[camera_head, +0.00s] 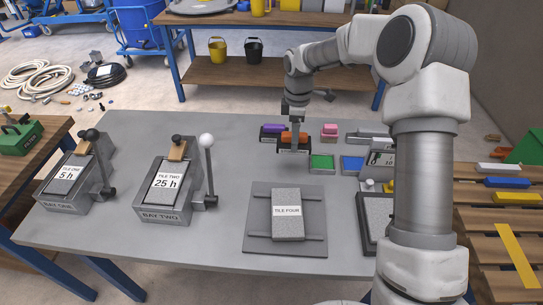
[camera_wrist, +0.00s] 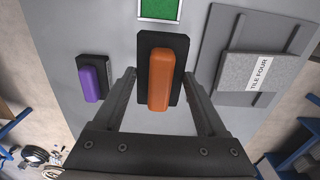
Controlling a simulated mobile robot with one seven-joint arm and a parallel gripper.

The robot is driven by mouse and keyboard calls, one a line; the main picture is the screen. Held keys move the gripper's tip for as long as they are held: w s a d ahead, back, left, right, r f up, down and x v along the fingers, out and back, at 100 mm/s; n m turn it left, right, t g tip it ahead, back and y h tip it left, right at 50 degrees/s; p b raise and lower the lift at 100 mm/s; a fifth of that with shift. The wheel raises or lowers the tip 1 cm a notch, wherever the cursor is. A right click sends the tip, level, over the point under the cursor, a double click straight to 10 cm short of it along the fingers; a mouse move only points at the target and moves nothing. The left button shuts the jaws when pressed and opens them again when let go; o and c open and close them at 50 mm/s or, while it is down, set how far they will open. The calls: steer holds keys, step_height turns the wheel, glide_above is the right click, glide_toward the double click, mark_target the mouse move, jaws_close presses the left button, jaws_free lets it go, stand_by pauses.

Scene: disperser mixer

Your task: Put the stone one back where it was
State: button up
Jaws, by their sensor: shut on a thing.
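A block with an orange handle on a dark rectangular base (camera_head: 294,147) is at my gripper (camera_head: 293,132), at the back middle of the grey table. In the wrist view the orange handle (camera_wrist: 161,80) lies between the two fingers of my gripper (camera_wrist: 160,78), which is shut on this block. I cannot tell whether its base touches the table. Similar blocks stand beside it: one with a purple handle (camera_head: 273,128), also in the wrist view (camera_wrist: 94,84), and a pink one (camera_head: 329,130). No label reading "stone" is legible, and the block's underside is hidden.
TILE FOUR (camera_head: 288,212) lies on a grey plate (camera_head: 255,240). TILE ONE sits in BAY ONE (camera_head: 72,195), TILE TWO in BAY TWO (camera_head: 165,205); both have upright levers. Green (camera_head: 321,162) and blue (camera_head: 352,164) pads lie near the held block. My arm hides some right-side items.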

steer(key=a+f, duration=0.1)
steer(key=a, duration=0.1)
steer(key=a+f, duration=0.1)
steer(key=a, duration=0.1)
steer(key=w+a+f, duration=0.1)
steer(key=a+f, duration=0.1)
steer(key=shift+a, duration=0.3)
steer(key=shift+f+b, duration=0.35)
steer(key=shift+f, duration=1.7)
steer(key=shift+f, duration=0.1)
